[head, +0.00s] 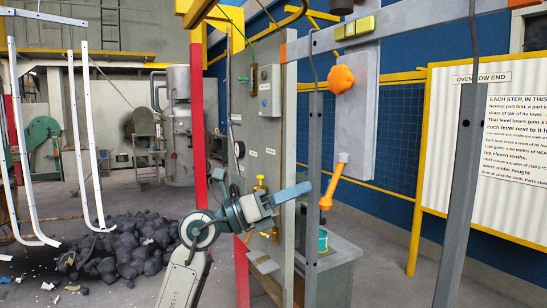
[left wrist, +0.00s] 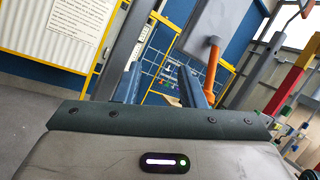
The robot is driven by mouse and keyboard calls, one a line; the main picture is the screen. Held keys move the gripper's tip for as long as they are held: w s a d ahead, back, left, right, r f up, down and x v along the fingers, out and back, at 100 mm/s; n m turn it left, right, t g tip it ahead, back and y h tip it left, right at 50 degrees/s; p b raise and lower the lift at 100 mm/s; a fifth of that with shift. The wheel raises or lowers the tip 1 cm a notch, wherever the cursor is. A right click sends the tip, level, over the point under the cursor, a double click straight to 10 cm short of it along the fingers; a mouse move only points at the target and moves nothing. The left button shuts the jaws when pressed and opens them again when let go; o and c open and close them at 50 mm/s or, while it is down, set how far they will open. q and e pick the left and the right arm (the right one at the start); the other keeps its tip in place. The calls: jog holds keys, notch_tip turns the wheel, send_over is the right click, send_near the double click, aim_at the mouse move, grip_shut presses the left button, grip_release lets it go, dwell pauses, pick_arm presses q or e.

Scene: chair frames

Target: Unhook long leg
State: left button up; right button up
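Several white bent tubular legs (head: 97,150) hang upright at the left of the head view, their lower ends curving. I cannot tell which one is the long leg. My left gripper (head: 298,193) is in the middle of the head view, far to the right of these legs, with blue fingers pointing right. In the left wrist view, its two fingers (left wrist: 160,82) stand apart with nothing held between them. No white leg shows in the left wrist view. My right gripper is not in view.
An orange lever (head: 331,188) hangs by a grey panel (head: 357,105) just beyond my left gripper. A grey post (head: 314,150) and a red post (head: 197,110) stand close by. A dark coal heap (head: 120,247) lies on the floor. A white notice board (head: 450,130) stands right.

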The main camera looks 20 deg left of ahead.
aim_at(311, 150)
pick_arm(q)
jog(key=a+r+m+t+y, duration=0.1)
jog(key=a+r+y, duration=0.3)
jog(key=r+y, duration=0.25)
jog(key=shift+t, duration=0.3)
jog(key=p+x, duration=0.1)
jog(key=x, duration=0.1)
jog(key=p+x, duration=0.1)
jog(key=x, duration=0.2)
jog(key=p+x, duration=0.1)
jog(key=x, duration=0.1)
jog(key=shift+w+d+r, duration=0.15)
jog(key=shift+d+r, duration=0.15)
jog(key=shift+r, duration=0.05)
jog(key=shift+f, duration=0.15)
jog(key=c, duration=0.7)
jog(key=shift+a, duration=0.15)
grip_shut()
jog(key=shift+r, duration=0.25)
jog(key=shift+r+p, duration=0.8)
jog(key=shift+r, duration=0.2)
jog(key=shift+a, duration=0.1)
